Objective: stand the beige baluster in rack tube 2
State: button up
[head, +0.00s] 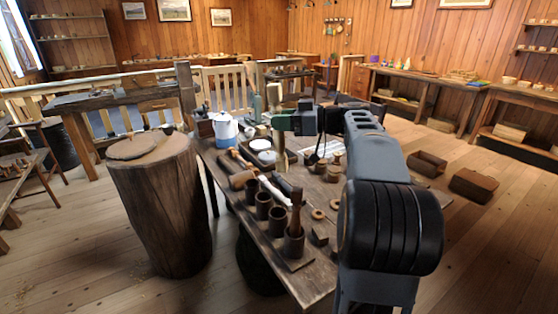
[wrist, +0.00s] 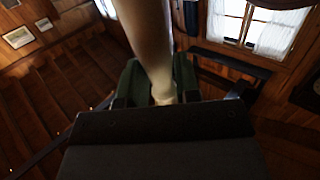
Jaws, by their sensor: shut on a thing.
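My gripper (head: 279,122), with green fingers, is over the far part of the workbench in the head view. It is shut on the beige baluster (head: 281,153), which hangs roughly upright from the fingers. In the wrist view the baluster (wrist: 148,35) stands large between the green fingers (wrist: 158,90). The rack (head: 298,264) is on the near left part of the bench, with several dark tubes in a row. A brown turned piece (head: 296,208) stands in the nearest tube (head: 294,243). The other tubes look empty. No tube numbers can be read.
A wooden mallet (head: 241,179) and other tools lie left of and behind the rack. A white-and-blue jug (head: 226,130) and a round pale dish (head: 261,145) stand farther back. Wooden rings and small blocks (head: 318,236) lie right of the rack. A stump (head: 160,215) stands left of the bench.

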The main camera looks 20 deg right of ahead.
jog(key=t+b, duration=0.1)
jog(key=b, duration=0.2)
send_over(282, 172)
jog(key=w, duration=0.2)
jog(key=shift+y, duration=0.3)
jog(key=f, duration=0.8)
jog(key=shift+s+d+f, duration=0.2)
jog(key=shift+s+d, duration=0.05)
jog(key=shift+d, duration=0.05)
jog(key=shift+f+b, duration=0.8)
jog(key=shift+f, duration=1.75)
jog(key=shift+f+b, duration=0.45)
jog(key=shift+b, duration=1.15)
jog(key=shift+f+b, duration=0.6)
jog(key=shift+b, duration=0.45)
jog(key=shift+f, duration=0.2)
jog(key=shift+f+b, duration=1.15)
jog(key=shift+b, duration=0.45)
jog(key=shift+f+b, duration=0.3)
jog(key=shift+b, duration=0.15)
jog(key=shift+f+b, duration=0.35)
jog(key=shift+b, duration=0.15)
